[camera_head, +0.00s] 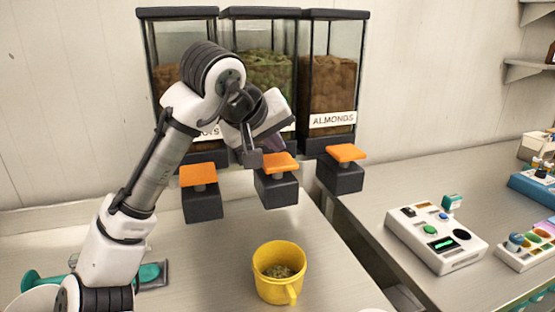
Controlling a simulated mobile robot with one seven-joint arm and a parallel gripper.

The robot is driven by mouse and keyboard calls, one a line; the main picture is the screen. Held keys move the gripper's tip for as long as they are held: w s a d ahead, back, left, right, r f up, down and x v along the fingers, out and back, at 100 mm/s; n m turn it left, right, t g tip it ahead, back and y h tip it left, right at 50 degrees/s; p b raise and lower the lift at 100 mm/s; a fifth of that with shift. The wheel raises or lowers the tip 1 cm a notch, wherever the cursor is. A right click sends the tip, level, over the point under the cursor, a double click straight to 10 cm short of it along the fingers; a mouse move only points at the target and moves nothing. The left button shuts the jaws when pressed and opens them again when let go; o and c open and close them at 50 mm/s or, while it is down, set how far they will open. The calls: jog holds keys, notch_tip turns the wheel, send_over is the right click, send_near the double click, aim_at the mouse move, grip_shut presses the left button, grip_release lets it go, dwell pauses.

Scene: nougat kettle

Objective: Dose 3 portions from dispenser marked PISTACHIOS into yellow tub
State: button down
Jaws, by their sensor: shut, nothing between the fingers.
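Three clear dispensers stand side by side against the wall. The middle dispenser (264,68) holds green nuts, and its label is almost wholly hidden behind my arm. On its dark spout block is an orange push plate (281,164). My gripper (252,160) is shut and empty, at the left edge of this plate; I cannot tell whether it touches. The yellow tub (279,259) stands upright on the counter below the middle spout, its handle towards me. Some greenish-brown pieces lie at its bottom.
The right dispenser (333,86) is marked ALMONDS and holds brown nuts. The left dispenser (179,47) has its label partly hidden by my arm. A white control box (434,239) stands on the right counter. A teal item (149,274) lies at the lower left.

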aim_at(275, 162)
jog(key=shift+f, duration=0.1)
jog(key=shift+f, duration=0.35)
jog(key=shift+f+b, duration=0.85)
jog(key=shift+f, duration=0.15)
dwell(1.1)
dwell(0.4)
jog(key=shift+r+p, duration=1.25)
jog(key=shift+r, duration=0.15)
jog(key=shift+r, duration=0.1)
notch_tip(275, 162, up, 5)
jog(key=p, duration=0.4)
dwell(2.4)
